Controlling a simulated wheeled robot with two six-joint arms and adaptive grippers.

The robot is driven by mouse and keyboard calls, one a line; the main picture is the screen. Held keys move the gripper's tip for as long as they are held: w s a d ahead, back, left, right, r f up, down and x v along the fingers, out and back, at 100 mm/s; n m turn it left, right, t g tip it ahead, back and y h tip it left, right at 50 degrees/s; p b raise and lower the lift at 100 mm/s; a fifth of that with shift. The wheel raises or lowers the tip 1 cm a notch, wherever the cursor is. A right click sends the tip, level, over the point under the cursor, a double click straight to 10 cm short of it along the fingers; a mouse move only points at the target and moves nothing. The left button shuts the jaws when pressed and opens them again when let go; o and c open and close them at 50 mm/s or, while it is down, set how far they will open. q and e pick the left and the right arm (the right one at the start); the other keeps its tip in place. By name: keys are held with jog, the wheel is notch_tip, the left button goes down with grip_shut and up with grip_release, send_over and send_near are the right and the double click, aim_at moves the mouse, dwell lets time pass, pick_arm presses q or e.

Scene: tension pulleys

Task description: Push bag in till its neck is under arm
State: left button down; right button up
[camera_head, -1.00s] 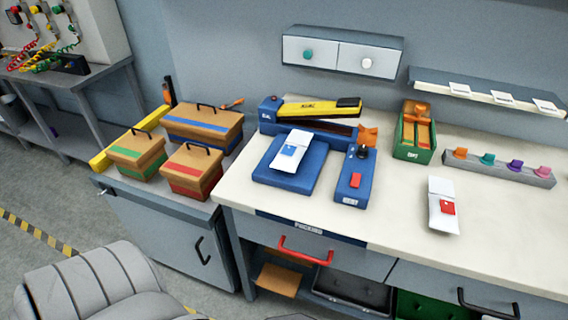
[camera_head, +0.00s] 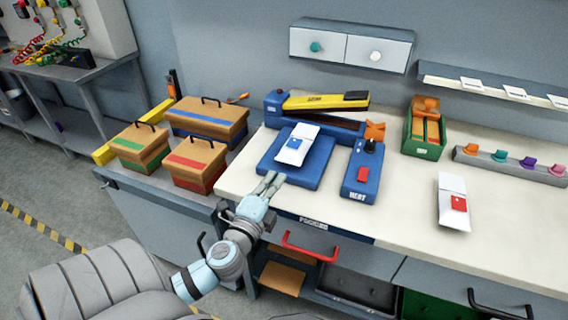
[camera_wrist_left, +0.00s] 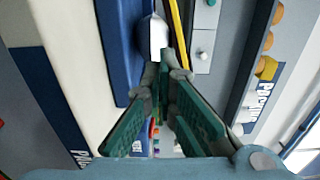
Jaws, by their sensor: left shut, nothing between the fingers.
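A white bag with a blue label (camera_head: 299,142) lies on a blue platform (camera_head: 304,178). Its upper end points at the sealer's yellow and black arm (camera_head: 322,102) and lies in front of that arm, not under it. My left gripper (camera_head: 270,182) is shut and empty at the platform's near left edge, apart from the bag. In the left wrist view its fingers (camera_wrist_left: 164,78) point towards the white bag (camera_wrist_left: 159,38), which they partly hide, with the blue platform (camera_wrist_left: 118,50) beside it. My right gripper is not in view.
A blue heat box (camera_head: 363,175) with a red button stands right of the platform. A white bag with a red label (camera_head: 453,205) lies further right on open bench. Several lidded boxes (camera_head: 195,160) stand on the left, and a green bin (camera_head: 424,138) at the back.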

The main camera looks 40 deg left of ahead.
aim_at(288, 158)
pick_arm(q)
jog(key=x, duration=0.6)
jog(key=shift+w+a, duration=0.1)
jog(key=shift+w, duration=0.1)
